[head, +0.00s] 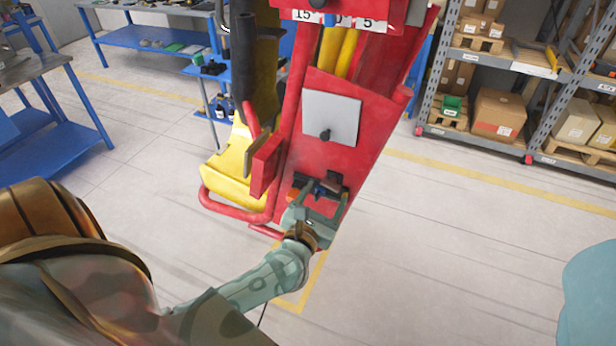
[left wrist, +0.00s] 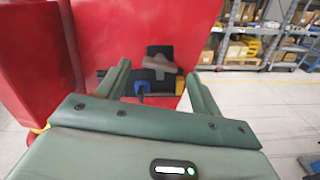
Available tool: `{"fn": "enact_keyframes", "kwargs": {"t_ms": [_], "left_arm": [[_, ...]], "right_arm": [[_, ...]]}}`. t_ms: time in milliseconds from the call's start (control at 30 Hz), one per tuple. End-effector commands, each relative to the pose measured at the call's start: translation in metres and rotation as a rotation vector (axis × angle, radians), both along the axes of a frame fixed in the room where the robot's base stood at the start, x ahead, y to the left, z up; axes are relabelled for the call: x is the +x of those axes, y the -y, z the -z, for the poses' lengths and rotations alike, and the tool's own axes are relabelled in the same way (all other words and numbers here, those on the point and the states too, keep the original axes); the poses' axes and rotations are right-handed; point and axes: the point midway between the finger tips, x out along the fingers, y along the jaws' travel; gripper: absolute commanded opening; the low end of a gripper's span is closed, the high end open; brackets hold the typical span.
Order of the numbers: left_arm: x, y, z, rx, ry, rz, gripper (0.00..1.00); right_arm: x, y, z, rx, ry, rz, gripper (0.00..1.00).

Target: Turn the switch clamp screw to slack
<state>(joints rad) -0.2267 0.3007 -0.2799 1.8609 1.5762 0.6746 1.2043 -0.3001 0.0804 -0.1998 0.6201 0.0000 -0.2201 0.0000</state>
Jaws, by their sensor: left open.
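A small dark switch assembly (head: 333,179) sits low on the red coaster train panel. In the left wrist view it shows as a dark block (left wrist: 160,53) with a grey-brown piece (left wrist: 160,65) across it and a small blue part (left wrist: 143,87) below. I cannot tell which part is the clamp screw. My left gripper (head: 327,190) is open at the assembly, with one finger on each side of it. In the left wrist view the open fingers (left wrist: 157,76) show apart, with nothing clearly held between them. My right gripper is not in view.
The red panel (head: 345,160) carries a grey plate (head: 331,118) with a dark knob above the switch. A yellow seat (head: 232,168) and red tube (head: 232,209) stand to the left. Shelving (head: 520,75) is at the back right. The floor to the right is clear.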

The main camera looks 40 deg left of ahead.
Motion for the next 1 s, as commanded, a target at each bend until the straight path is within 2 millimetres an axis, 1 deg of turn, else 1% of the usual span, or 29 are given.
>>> {"fn": "enact_keyframes", "kwargs": {"t_ms": [100,300,400,500,600,700,1000], "left_arm": [[-0.029,0.007,0.004,0.0,-0.006,0.002,0.65],[-0.083,0.02,0.005,0.0,-0.006,0.003,0.65],[-0.106,0.025,0.005,0.0,-0.006,0.003,0.65],[-0.123,0.03,0.004,0.0,-0.006,0.002,0.65],[-0.135,0.032,0.003,-0.001,-0.004,0.001,0.65],[-0.14,0.034,0.001,-0.001,-0.002,0.001,0.65],[-0.142,0.034,0.0,-0.001,-0.002,0.001,0.65]], "right_arm": [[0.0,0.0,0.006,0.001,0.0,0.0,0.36],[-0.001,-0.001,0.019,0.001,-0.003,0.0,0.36],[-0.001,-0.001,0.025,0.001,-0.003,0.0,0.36],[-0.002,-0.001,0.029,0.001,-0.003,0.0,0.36],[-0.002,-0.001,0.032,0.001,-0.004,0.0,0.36],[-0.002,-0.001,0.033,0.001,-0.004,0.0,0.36],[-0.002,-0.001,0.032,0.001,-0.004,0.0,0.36]]}}
